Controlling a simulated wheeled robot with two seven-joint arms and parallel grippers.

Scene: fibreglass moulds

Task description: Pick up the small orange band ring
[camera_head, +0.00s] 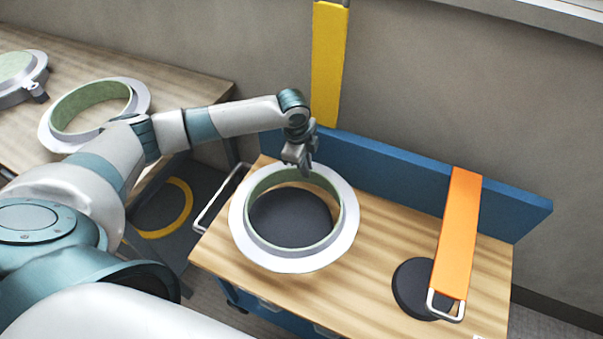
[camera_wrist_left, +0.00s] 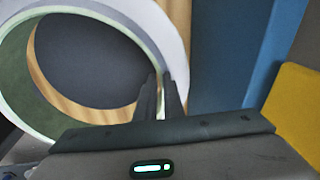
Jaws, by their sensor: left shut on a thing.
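A white-grey flanged ring with a pale green inner wall (camera_head: 341,239) lies on the wooden top of the cart, around a dark round disc (camera_head: 290,218). My left gripper (camera_head: 299,168) reaches down at the ring's far rim and is shut on its raised wall. In the left wrist view, the two dark fingers (camera_wrist_left: 161,98) meet the rim of the ring (camera_wrist_left: 25,78), with the dark disc seen through the opening. I see no small ring that is clearly orange. My right gripper is not in view.
A blue board (camera_head: 400,177) edges the cart's back. Another green-lined ring (camera_head: 141,98) lies on the left table. A yellow ring (camera_head: 184,208) lies lower down.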

